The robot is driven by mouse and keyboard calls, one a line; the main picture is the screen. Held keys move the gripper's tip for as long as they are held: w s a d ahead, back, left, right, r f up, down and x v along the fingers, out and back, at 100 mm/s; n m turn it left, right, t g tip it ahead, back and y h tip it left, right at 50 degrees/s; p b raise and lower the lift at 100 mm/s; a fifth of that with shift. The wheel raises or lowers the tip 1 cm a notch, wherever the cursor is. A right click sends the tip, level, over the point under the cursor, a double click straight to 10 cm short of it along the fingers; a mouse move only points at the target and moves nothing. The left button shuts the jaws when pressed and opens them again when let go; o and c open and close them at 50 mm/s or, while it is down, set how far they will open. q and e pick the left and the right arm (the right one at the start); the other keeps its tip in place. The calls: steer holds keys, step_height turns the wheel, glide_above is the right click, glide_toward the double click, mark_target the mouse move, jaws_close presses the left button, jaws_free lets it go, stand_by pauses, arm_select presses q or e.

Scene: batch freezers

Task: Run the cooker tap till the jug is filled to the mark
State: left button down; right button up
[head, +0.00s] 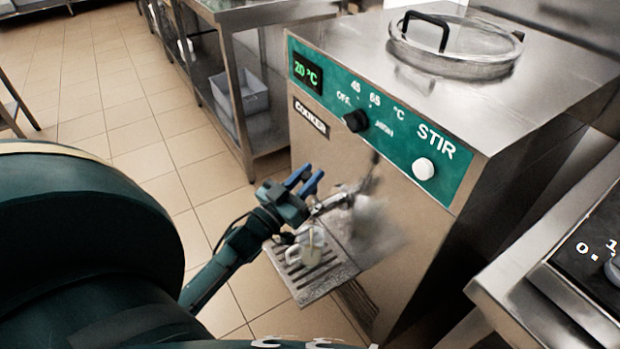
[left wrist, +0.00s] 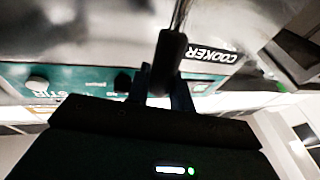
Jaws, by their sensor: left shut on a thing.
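The cooker (head: 400,170) is a steel box with a green panel reading 20 °C. Its tap (head: 340,199) sticks out low on the front. A pale jug (head: 307,246) stands upright on the slatted drip tray (head: 325,283) under the tap; its mark and any liquid level are too small to tell. My left gripper (head: 304,184) is at the tap, above the jug. In the left wrist view, my left gripper (left wrist: 162,92) is shut on the dark tap handle (left wrist: 170,58). Whether liquid runs from the tap is not clear. My right gripper is not in view.
A glass lid (head: 455,45) with a black handle sits on the cooker top. A steel table (head: 250,15) with a grey bin (head: 240,92) on its lower shelf stands behind. Another machine (head: 580,270) is at the right. The tiled floor at left is open.

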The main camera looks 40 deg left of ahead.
arm_select(q)
steer(key=c, duration=1.3)
jaws_free()
steer(key=shift+o, duration=0.2)
steer(key=v, duration=1.3)
steer(key=shift+s, duration=0.1)
